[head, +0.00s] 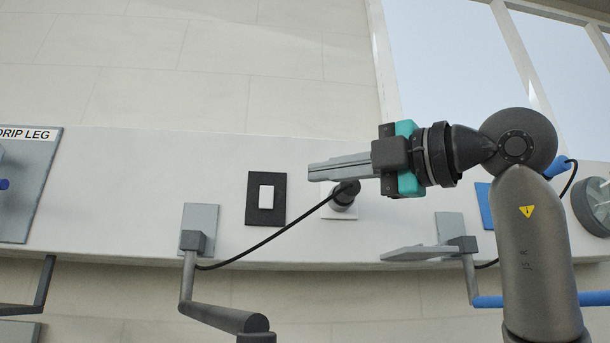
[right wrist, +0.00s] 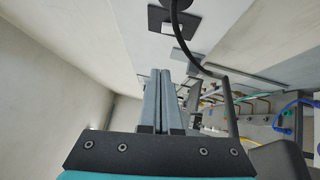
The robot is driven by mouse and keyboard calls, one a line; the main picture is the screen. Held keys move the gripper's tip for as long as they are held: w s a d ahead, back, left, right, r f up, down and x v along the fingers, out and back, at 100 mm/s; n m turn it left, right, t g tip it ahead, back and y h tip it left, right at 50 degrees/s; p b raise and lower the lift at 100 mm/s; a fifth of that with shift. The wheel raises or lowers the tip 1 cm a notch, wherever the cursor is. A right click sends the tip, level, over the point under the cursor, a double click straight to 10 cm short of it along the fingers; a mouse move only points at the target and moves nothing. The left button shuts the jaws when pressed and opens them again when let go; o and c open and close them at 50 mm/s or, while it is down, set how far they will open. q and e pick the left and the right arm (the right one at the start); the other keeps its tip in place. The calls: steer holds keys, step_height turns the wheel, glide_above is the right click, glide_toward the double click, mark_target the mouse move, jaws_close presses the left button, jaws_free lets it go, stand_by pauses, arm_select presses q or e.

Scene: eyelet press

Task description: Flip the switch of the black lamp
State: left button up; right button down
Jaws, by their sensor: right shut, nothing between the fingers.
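A white rocker switch (head: 266,197) sits on a black wall plate (head: 252,208). The plate also shows at the top of the right wrist view (right wrist: 158,20). Below left of it, an arm with a black end (head: 228,318) hangs from a grey bracket plate (head: 202,215); I take it for the black lamp, whose head is not clearly visible. A black cable (head: 270,238) runs from its bracket to a round black plug (head: 345,194). My right gripper (head: 310,172) is shut and empty, right of and slightly above the switch, apart from it. My left gripper is out of view.
A blue-armed fixture (head: 540,299) on a grey plate (head: 450,222) and a blue plate (head: 486,205) are at the right. A grey panel labelled DRIP LEG (head: 22,200) is at the left. The wall above the switch is bare.

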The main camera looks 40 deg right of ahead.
steer(key=p, duration=0.3)
glide_toward(266, 197)
steer(key=w+a+r, duration=0.2)
steer(key=w+a, duration=0.1)
steer(key=a, duration=0.2)
steer(key=w+d, duration=0.1)
steer(key=w+d+p, duration=0.1)
steer(key=shift+w+d+r, duration=0.15)
steer(key=shift+w+r, duration=0.1)
steer(key=shift+w, duration=0.25)
